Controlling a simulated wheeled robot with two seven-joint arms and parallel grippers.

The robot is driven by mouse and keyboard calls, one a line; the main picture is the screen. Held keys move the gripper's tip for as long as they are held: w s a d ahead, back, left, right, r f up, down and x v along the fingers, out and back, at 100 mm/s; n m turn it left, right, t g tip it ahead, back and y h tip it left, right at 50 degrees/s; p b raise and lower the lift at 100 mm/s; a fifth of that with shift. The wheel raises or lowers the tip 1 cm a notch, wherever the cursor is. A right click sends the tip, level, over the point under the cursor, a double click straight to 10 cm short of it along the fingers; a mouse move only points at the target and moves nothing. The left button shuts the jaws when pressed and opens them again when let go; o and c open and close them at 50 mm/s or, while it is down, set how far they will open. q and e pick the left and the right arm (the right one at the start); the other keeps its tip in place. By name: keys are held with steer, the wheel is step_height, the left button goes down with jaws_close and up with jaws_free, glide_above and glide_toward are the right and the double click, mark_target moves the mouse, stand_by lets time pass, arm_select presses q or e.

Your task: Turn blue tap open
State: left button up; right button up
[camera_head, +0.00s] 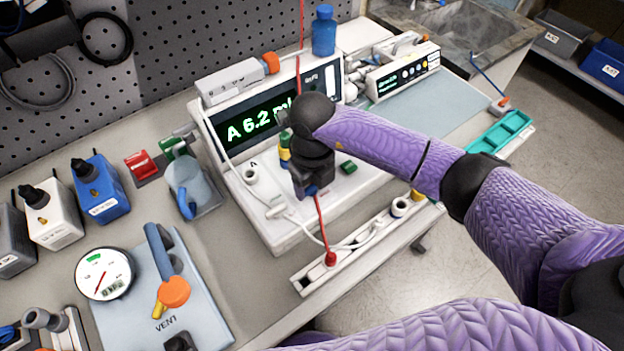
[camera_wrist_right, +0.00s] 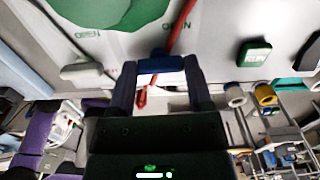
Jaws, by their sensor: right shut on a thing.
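My right gripper (camera_head: 306,188) is over the front part of the pump with the "A 6.2 ml" display (camera_head: 262,112). In the right wrist view, the right gripper (camera_wrist_right: 160,72) is shut on a small blue tap (camera_wrist_right: 160,62), which lies across between its two fingertips. In the head view only a bit of blue shows at the fingertips; the arm and gripper hide most of the tap. A red line (camera_head: 320,218) runs past the gripper to a red connector (camera_head: 330,258) on the front rail. My left gripper is not in view.
A green button (camera_head: 348,167) and a yellow-green part (camera_head: 284,150) sit close beside the gripper. A white tube (camera_head: 232,150) loops over the pump. A second pump (camera_head: 402,72) stands behind to the right. A blue-capped bottle (camera_head: 324,32) stands at the back.

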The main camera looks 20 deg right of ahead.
mark_target(312, 186)
steer(key=n+b, duration=0.2)
steer(key=n, duration=0.3)
steer(key=shift+n+b, duration=1.05)
steer(key=shift+n, duration=1.05)
steer(key=o, duration=1.3)
step_height(312, 186, up, 10)
steer(key=shift+p, duration=0.55)
